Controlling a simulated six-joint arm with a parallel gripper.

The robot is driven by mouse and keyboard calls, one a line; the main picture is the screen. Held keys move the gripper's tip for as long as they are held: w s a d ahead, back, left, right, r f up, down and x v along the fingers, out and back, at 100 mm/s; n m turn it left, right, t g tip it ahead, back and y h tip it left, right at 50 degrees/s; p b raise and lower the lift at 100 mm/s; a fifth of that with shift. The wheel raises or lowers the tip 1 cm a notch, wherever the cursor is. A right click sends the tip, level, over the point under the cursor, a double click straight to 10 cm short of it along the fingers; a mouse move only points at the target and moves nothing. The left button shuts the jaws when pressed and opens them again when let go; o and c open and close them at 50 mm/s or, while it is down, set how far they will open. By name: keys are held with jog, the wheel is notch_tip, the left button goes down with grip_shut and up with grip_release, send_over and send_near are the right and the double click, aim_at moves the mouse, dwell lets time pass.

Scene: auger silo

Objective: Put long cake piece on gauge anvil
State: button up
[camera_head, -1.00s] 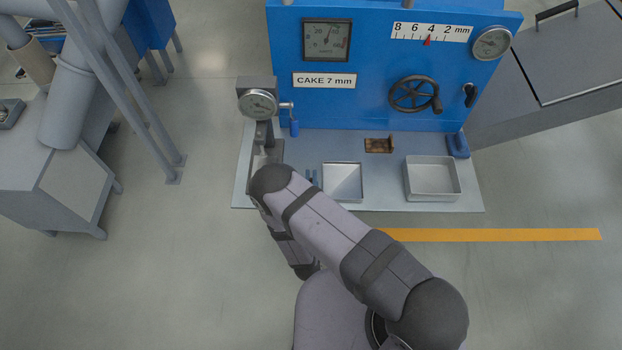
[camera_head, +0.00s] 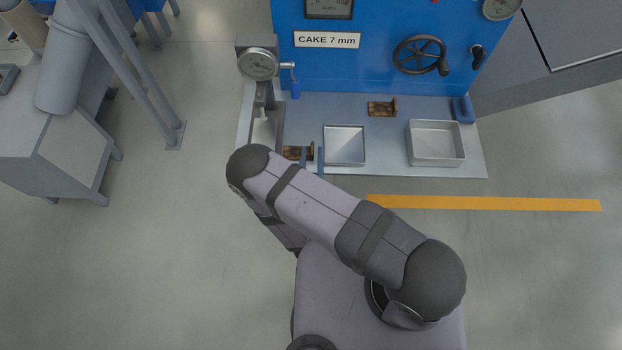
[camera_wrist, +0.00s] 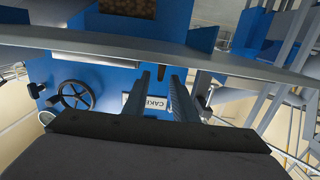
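A dial gauge (camera_head: 258,65) on a stand is at the left of the bench, with a pale anvil area (camera_head: 264,128) below it. A brown cake piece (camera_head: 295,152) lies in front of the stand, partly hidden by my arm. Another brown piece (camera_head: 381,109) with an upturned end sits farther back. I cannot tell which piece is longer. My gripper (camera_head: 312,158) has its blue fingers apart at the right end of the near piece.
A shallow metal tray (camera_head: 344,160) is right of my fingers, and a deeper metal box (camera_head: 436,157) is farther right. A blue panel with a handwheel (camera_head: 420,56) and a "CAKE 7 mm" label (camera_head: 327,40) stands behind. A blue block (camera_head: 462,109) is at the back right.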

jog(key=s+b, duration=0.1)
jog(key=s, duration=0.6)
jog(key=shift+r+b, duration=0.15)
jog(key=shift+b, duration=0.25)
jog(key=shift+s, duration=0.1)
jog(key=shift+c, duration=0.8)
